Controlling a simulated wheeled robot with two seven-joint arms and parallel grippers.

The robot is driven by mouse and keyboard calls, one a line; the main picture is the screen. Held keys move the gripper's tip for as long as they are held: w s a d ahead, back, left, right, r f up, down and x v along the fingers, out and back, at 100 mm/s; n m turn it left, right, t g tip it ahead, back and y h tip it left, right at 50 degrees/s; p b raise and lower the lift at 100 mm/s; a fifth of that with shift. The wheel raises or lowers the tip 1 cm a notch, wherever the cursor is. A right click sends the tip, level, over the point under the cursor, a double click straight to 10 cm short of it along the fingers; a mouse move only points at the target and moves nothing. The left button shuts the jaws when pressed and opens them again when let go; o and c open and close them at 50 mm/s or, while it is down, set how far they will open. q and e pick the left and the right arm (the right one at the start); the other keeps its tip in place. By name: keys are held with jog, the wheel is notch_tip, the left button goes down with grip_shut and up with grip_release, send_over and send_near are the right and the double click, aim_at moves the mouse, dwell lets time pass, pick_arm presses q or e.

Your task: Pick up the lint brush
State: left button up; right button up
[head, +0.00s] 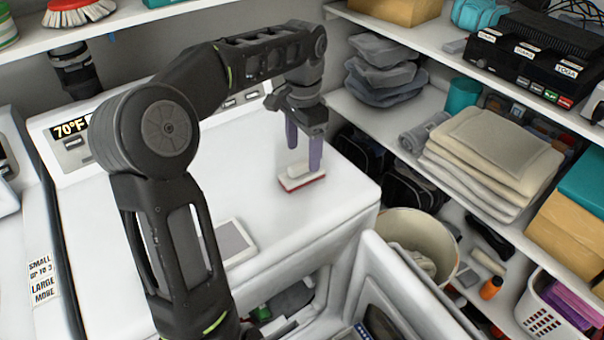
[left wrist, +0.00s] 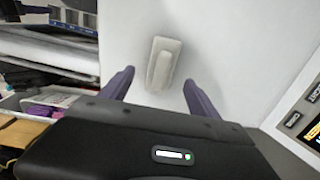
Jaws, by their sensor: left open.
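The lint brush (head: 301,178) lies on the white machine top (head: 245,195) in the head view. It has a pale body with a raised handle and a red lower edge. My left gripper (head: 303,157) points down just above it, with its purple fingers apart. In the left wrist view the brush (left wrist: 162,64) shows between and beyond the two fingertips (left wrist: 158,78). The fingers appear clear of it, though the remaining height is hard to tell. My right gripper is not seen.
A grey flat panel (head: 236,242) lies on the machine top near my arm. Shelves on the right hold folded towels (head: 495,150) and grey cloths (head: 382,70). A cream bucket (head: 420,240) stands below right. The machine top around the brush is clear.

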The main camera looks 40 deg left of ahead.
aim_at(302, 163)
pick_arm(q)
jog(key=shift+f, duration=0.7)
jog(key=shift+a+f+p, duration=0.1)
jog(key=shift+f+p, duration=0.25)
jog(key=shift+f, duration=2.2)
jog(key=c, duration=1.5)
